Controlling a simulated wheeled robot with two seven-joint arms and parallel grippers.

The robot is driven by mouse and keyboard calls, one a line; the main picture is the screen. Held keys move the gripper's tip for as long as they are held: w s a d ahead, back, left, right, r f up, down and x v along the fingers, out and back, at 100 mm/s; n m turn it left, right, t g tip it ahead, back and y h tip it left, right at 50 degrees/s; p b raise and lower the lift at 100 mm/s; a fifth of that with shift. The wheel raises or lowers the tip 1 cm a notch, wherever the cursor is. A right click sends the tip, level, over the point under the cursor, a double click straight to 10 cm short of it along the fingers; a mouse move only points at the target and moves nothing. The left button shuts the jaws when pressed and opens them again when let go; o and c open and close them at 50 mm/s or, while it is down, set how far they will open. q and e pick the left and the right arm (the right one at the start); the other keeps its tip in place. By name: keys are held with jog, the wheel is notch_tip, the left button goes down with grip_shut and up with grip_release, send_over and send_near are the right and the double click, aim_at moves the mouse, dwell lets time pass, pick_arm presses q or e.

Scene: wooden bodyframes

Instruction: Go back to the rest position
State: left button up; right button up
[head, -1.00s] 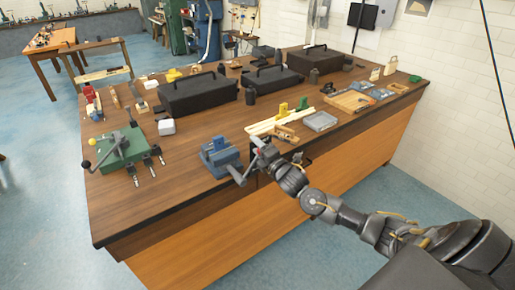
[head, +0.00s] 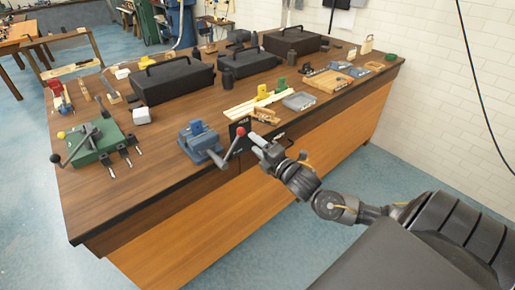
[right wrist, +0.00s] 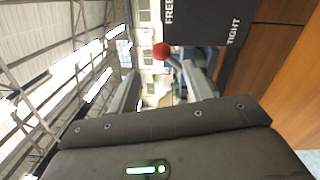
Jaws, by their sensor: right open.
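My right gripper (head: 260,147) is at the front edge of the wooden workbench (head: 150,205), just right of the blue vise (head: 199,140). In the right wrist view its two fingers (right wrist: 157,88) stand apart. The red ball (right wrist: 161,50) on the end of the vise handle shows between and beyond the fingers; I cannot tell whether they touch it. In the head view the red ball (head: 240,131) is close to the fingertips. A dark sign (right wrist: 205,20) reading FREE and TIGHT is beside the fingers. My left gripper is not in view.
A green device with levers (head: 97,143) stands on the bench's left end. Black toolboxes (head: 173,80), light wooden strips (head: 255,105), a grey tray (head: 299,101) and a wooden tray (head: 328,81) lie farther back. The blue floor (head: 400,165) right of the bench is clear.

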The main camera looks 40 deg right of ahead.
dwell(0.6)
jog(key=d+f+m+g+h, duration=0.1)
jog(key=d+f+m+g, duration=0.3)
jog(key=f, duration=0.8)
jog(key=d+f+m+g+h, duration=0.15)
jog(key=d+f+m, duration=0.35)
jog(key=f, duration=0.6)
jog(key=s+f+m+g, duration=0.2)
jog(key=s+f, duration=0.3)
jog(key=f, duration=0.4)
jog(key=s+f+m+g, duration=0.2)
jog(key=s+f, duration=0.4)
jog(key=f, duration=0.3)
jog(key=s+a+f+m+g, duration=0.2)
jog(key=s+a+f, duration=0.1)
jog(key=s+f, duration=0.6)
jog(key=s+a+f+m+g, duration=0.25)
jog(key=s+f, duration=0.45)
jog(key=s, duration=0.4)
jog(key=s+a+f+m+g+y, duration=0.1)
jog(key=s+a+f+g, duration=0.2)
jog(key=s+a, duration=1)
jog(key=s+f, duration=0.2)
jog(key=s, duration=0.1)
jog(key=shift+a+f+g, duration=0.2)
jog(key=shift+a+g, duration=0.1)
jog(key=shift+a, duration=0.05)
